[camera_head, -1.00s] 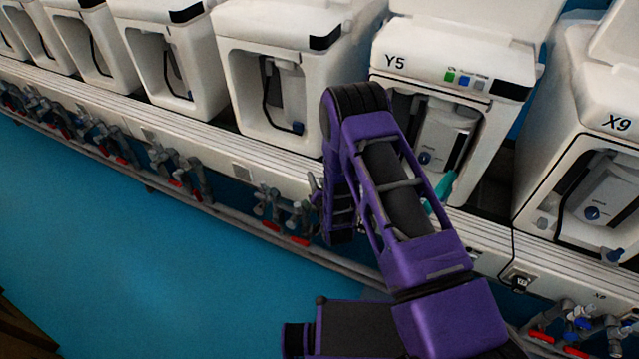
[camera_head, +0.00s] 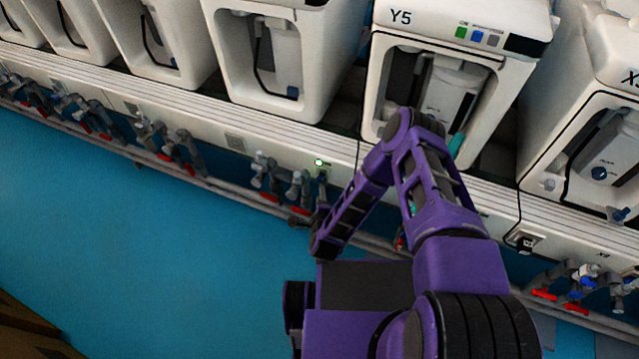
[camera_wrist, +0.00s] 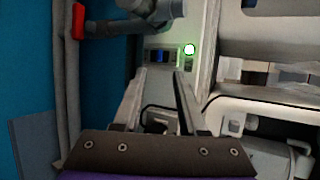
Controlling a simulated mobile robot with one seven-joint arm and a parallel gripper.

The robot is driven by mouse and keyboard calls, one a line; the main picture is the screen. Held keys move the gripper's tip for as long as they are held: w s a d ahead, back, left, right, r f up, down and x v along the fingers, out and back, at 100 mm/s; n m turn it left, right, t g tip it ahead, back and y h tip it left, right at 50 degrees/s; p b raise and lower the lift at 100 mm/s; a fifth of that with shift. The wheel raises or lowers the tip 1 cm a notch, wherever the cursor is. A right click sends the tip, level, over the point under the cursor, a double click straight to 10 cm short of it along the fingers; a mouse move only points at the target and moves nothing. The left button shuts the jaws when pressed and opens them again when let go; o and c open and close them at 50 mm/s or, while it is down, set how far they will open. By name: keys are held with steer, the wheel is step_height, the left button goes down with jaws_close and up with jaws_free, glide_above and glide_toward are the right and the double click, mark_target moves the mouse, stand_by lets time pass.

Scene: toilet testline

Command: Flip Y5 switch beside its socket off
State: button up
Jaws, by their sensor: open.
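The Y5 machine (camera_head: 400,17) is the white unit at upper centre-right in the head view. Left of it, a round green light (camera_head: 319,162), apparently at the Y5 switch, glows on the white rail. It also shows lit in the wrist view (camera_wrist: 189,49). Beside it is a dark socket panel (camera_wrist: 160,56) with blue parts. My gripper (camera_wrist: 159,76) is open and empty, its two fingers pointing towards the panel, with the light near the right fingertip. Contact cannot be told. In the head view my gripper is small and unclear near the pipe valves.
Grey valves with red handles (camera_head: 270,197) run along the rail below the machines; a grey pipe and red handle (camera_wrist: 78,22) stand left in the wrist view. Another socket with a black plug (camera_head: 525,241) is at right. The blue floor (camera_head: 130,260) is clear.

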mark_target(319, 180)
steer(key=b+x, duration=0.1)
steer(key=x, duration=0.8)
steer(key=shift+w+f+b, duration=0.1)
steer(key=shift+w+b, duration=0.05)
steer(key=shift+b, duration=0.2)
jaws_close()
